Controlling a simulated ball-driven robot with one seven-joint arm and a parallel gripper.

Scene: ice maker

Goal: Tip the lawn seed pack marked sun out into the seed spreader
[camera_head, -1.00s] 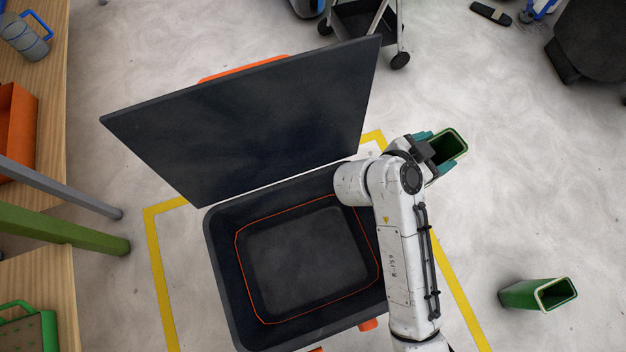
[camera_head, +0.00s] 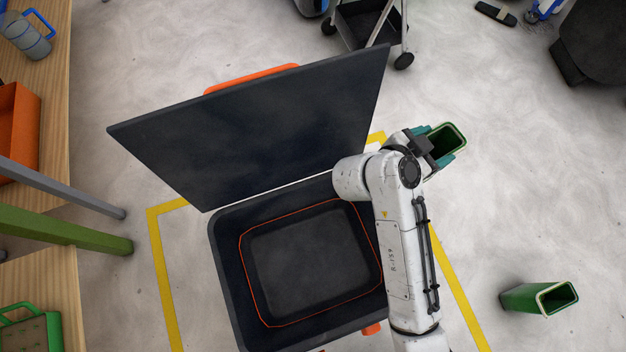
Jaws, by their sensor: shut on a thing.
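My gripper (camera_head: 432,150) has teal fingers and is shut on a green open-topped pack (camera_head: 459,133) to the right of the black bin. The pack's dark mouth shows from above; its marking is not visible. A second green open pack (camera_head: 538,298) lies or leans on the floor at the lower right; its marking cannot be read. The large black bin (camera_head: 226,284), likely the seed spreader, stands open in the middle with an orange line around its inner well. Its dark lid (camera_head: 250,125) is raised at the back. My arm covers the bin's right side.
Yellow floor lines (camera_head: 160,275) frame the bin. Wooden benches (camera_head: 55,100) with an orange crate (camera_head: 18,130) and a grey canister (camera_head: 25,38) stand at the left. A dark cart (camera_head: 362,25) is at the back. Floor to the right is mostly clear.

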